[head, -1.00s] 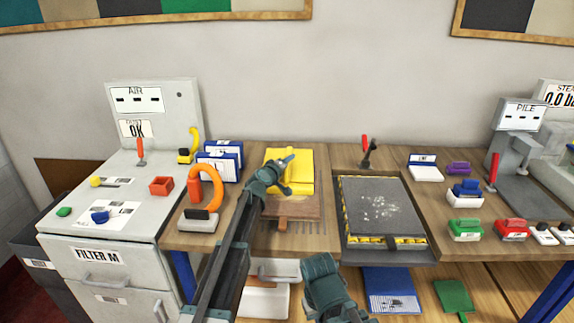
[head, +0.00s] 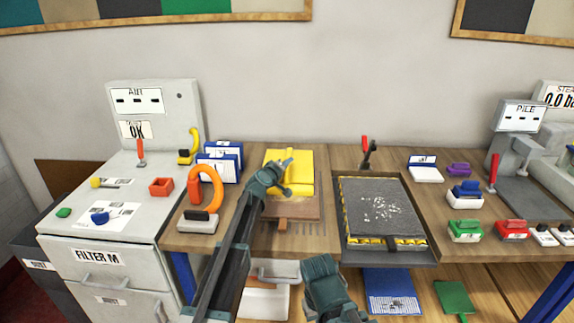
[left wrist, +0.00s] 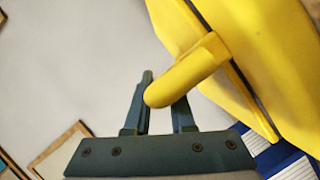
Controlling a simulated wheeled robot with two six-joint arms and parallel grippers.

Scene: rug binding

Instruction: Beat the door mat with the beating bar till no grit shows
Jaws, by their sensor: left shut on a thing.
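The dark grey door mat (head: 362,222) lies in a tray (head: 434,258) with yellow-and-black striped edging, right of centre in the head view. Pale grit (head: 385,208) shows on its middle. My left gripper (head: 284,178) is left of the mat, shut on the handle of a yellow block (head: 300,158). The left wrist view shows the yellow handle (left wrist: 190,75) between its fingers. I cannot tell for certain which thing is the beating bar. A red-handled lever (head: 365,143) stands behind the mat. Part of my right arm shows at the bottom; its fingertips are not clear.
A brown board (head: 301,208) is below the yellow block. An orange-handled tool (head: 205,190) stands left. Coloured brushes or blocks, including a green one (head: 465,231), stand right. A blue panel (head: 375,281) lies lower, below the mat's tray.

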